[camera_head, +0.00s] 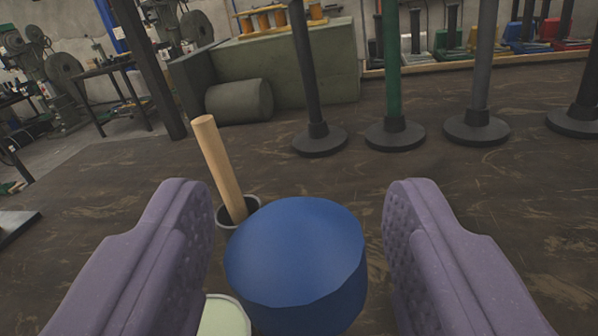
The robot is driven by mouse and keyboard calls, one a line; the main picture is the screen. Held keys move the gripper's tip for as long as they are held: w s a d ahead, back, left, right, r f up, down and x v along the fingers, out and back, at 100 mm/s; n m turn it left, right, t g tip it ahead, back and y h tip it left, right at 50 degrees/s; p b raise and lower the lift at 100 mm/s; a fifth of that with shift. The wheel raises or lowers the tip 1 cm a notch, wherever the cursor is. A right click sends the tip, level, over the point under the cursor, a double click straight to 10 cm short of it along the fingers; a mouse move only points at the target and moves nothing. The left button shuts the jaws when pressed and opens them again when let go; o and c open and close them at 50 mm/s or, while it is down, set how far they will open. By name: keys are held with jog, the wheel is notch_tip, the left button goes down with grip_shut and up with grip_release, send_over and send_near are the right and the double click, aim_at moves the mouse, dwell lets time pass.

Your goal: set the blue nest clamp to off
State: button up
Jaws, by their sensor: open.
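A blue round knob-like piece (297,262) with a flat top stands between the two purple fingers of my gripper (299,262) in the head camera view. I take it as the blue nest clamp's knob; its lower part is cut off by the picture's bottom edge. The fingers are open, one on each side, with a gap to the blue piece on the right and a narrower one on the left. No setting mark shows on the blue piece.
A wooden rod (219,168) leans in a dark cup just behind the left finger. A pale green round thing (222,318) sits at the bottom. Posts on round bases, including a green post (391,80), stand behind. A green-grey block (290,68) and machines lie farther back.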

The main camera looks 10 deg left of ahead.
jog(key=shift+w, duration=0.15)
grip_shut()
jog(key=shift+w+r, duration=0.1)
